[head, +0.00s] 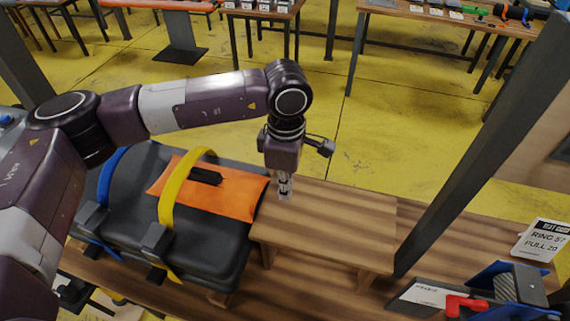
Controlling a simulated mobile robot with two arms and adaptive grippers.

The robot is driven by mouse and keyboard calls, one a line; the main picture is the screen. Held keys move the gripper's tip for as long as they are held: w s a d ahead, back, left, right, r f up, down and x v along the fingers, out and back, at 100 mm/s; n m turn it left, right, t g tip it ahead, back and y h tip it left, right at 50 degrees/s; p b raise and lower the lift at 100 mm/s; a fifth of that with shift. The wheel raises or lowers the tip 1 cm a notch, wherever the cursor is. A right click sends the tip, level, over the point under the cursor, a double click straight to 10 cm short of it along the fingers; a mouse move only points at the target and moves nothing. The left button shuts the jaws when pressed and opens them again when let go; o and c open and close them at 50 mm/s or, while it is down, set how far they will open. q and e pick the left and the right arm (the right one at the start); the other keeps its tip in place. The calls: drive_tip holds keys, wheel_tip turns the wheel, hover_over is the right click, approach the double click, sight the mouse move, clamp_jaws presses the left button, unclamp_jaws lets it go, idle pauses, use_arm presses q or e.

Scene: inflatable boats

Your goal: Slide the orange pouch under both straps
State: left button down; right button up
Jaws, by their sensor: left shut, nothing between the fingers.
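The orange pouch (232,196) lies flat on a black cushion-like seat (208,240), with a black handle (205,176) on top. The yellow strap (170,195) arches over the pouch, and pouch shows on both sides of it. The blue strap (107,180) crosses the seat farther left. The pouch's left end lies between the two straps, a little apart from the blue one. My left gripper (285,190) is shut and empty, pointing down just right of the pouch's right end. I cannot tell whether it touches the pouch. My right gripper is not in view.
A low wooden stand (335,225) adjoins the seat on the right, its top clear. A dark post (480,145) rises right of it. A device with a red handle (465,304) and a sign (538,240) are at the lower right. Tables stand at the back.

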sight(269, 198)
use_arm(q)
drive_tip(key=a+p, duration=0.2)
drive_tip(key=shift+w+a+f, duration=0.2)
drive_tip(key=shift+a+f, duration=0.1)
drive_tip(key=shift+a, duration=0.1)
drive_tip(key=shift+a+f+p, duration=0.15)
drive_tip(key=shift+a+p, duration=0.2)
drive_tip(key=shift+a, duration=0.25)
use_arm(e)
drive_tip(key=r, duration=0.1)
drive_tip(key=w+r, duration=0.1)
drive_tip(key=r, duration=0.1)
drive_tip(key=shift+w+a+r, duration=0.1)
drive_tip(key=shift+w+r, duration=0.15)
use_arm(q)
drive_tip(key=shift+d, duration=0.1)
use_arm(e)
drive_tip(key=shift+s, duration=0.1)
use_arm(q)
drive_tip(key=shift+f, duration=0.1)
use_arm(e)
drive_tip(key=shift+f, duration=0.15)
